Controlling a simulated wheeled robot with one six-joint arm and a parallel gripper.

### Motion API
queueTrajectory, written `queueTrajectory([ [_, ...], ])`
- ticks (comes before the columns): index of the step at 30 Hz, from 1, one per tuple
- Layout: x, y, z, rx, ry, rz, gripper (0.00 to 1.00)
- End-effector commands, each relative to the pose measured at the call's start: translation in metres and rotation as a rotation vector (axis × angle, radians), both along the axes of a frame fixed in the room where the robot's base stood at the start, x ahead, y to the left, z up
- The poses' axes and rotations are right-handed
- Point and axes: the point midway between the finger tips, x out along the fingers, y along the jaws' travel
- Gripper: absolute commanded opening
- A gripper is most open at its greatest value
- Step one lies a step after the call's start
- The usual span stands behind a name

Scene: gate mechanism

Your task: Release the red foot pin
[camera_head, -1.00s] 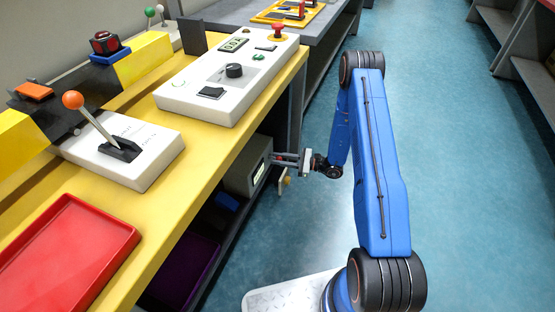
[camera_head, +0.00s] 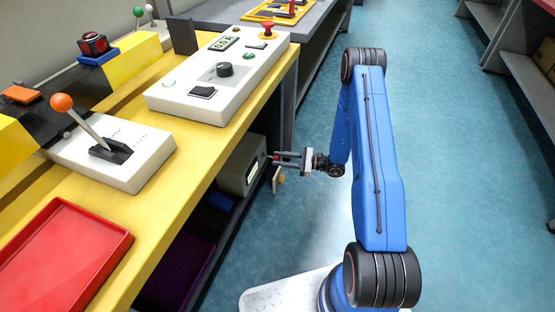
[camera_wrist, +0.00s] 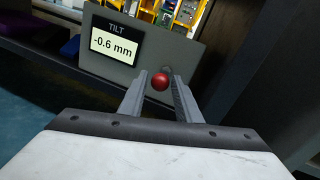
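The red foot pin shows as a round red knob (camera_wrist: 160,81) in the wrist view. It stands out from the front of a grey box with a display reading TILT -0.6 mm (camera_wrist: 115,42). My gripper (camera_wrist: 159,90) is open, with one finger on each side of the knob. Clear gaps show, and I see no finger touching it. In the head view my gripper (camera_head: 284,157) points left at the grey box (camera_head: 240,160) under the bench. The knob is too small there to make out clearly.
The yellow bench (camera_head: 185,185) overhangs the box on the left. On it are a lever box (camera_head: 125,160), a white control panel (camera_head: 215,85) and a red tray (camera_head: 65,255). The floor to the right is clear.

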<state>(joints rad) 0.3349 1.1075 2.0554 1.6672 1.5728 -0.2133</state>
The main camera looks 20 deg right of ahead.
Motion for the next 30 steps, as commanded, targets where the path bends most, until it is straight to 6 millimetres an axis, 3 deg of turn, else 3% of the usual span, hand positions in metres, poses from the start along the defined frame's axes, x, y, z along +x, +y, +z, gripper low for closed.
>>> queueTrajectory([
  [21, -0.054, -0.118, 0.000, 0.000, 0.000, -0.003, 0.30],
  [30, -0.066, -0.144, 0.000, 0.000, 0.000, -0.002, 0.30],
])
